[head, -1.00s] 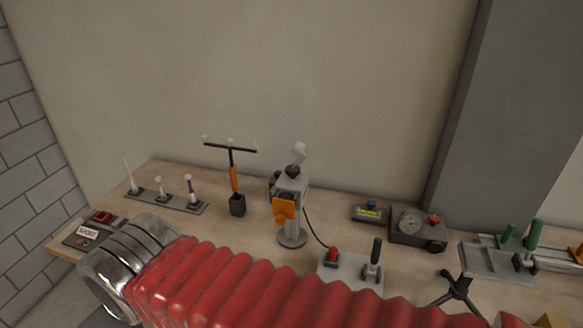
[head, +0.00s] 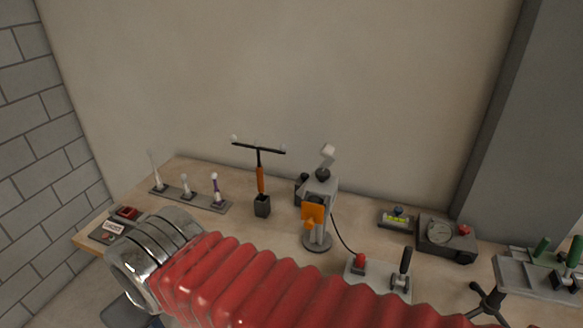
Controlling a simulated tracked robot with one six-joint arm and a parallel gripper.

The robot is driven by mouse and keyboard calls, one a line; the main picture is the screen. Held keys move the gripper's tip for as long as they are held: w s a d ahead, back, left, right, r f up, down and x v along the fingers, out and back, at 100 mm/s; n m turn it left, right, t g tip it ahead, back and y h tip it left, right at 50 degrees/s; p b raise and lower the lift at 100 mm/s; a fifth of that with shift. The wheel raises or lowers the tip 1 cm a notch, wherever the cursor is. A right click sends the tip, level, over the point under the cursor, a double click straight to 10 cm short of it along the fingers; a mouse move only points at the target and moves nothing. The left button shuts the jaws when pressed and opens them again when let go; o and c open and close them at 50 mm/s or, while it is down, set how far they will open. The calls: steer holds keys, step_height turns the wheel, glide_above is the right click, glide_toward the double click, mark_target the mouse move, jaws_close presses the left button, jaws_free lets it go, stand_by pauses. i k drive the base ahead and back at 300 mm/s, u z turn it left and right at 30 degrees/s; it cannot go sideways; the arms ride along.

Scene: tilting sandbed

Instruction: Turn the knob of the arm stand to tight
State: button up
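A grey upright stand (head: 320,190) on a round base stands near the middle of the bench in the head view; I take it to be the arm stand. An orange piece (head: 313,214) on its front looks like the knob; whether it is tight cannot be told. A small pale block sits tilted on top. My red ribbed arm crosses the bottom of the view, in front of the bench and apart from the stand in the picture. My gripper is not in view.
A T-shaped tool with an orange handle (head: 260,180) stands in a black holder left of the stand. A box with a red button and lever (head: 376,275) is to the right, before a dial gauge box (head: 444,236). A rack (head: 190,196) holds slim upright items.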

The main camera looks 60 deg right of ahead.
mark_target(304, 176)
steer(key=i, duration=0.9)
steer(key=z, duration=0.05)
